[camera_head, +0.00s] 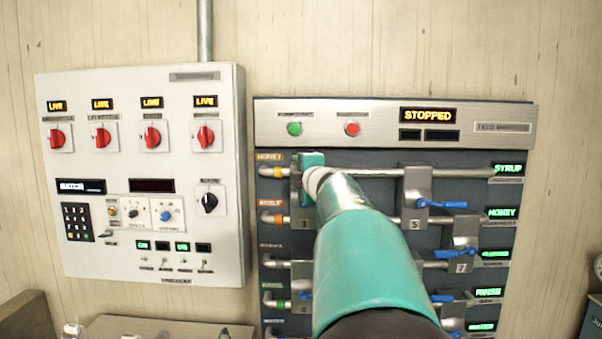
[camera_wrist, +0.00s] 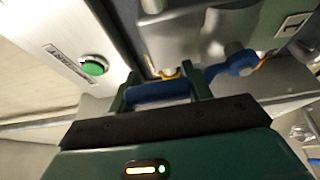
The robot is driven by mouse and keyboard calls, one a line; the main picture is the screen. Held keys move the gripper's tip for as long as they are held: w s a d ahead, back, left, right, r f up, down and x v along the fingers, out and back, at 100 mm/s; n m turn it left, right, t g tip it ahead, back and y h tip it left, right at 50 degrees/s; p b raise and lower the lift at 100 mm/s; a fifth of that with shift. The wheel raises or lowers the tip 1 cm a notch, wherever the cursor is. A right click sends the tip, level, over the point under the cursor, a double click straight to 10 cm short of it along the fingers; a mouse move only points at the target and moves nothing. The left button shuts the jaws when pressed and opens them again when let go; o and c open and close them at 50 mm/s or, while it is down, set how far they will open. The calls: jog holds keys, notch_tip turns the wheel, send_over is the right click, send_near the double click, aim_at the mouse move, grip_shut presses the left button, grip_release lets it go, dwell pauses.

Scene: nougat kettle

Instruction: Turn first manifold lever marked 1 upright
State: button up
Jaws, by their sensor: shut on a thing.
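The first manifold valve block (camera_head: 305,205), marked 1, is at the upper left of the dark manifold panel in the head view. My gripper (camera_head: 312,160) is at the top of this block, and my arm covers much of the area to its right. In the wrist view, the blue lever (camera_wrist: 158,92) lies between the two fingers of my gripper (camera_wrist: 161,88), which is shut on it. The lever's blue hub (camera_wrist: 238,62) shows right of the fingers, near the grey block with its number tag (camera_wrist: 292,24). The head view hides the lever, so its exact angle cannot be told there.
Other valve blocks, such as 5 (camera_head: 415,190) and 7 (camera_head: 462,252), have blue levers close by. Pipes cross the panel. The green button (camera_head: 294,128) and red button (camera_head: 352,129) sit above. A white control box (camera_head: 95,235) hangs at left.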

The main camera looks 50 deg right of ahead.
jog(key=o, duration=1.4)
jog(key=v, duration=1.4)
jog(key=shift+w, duration=0.1)
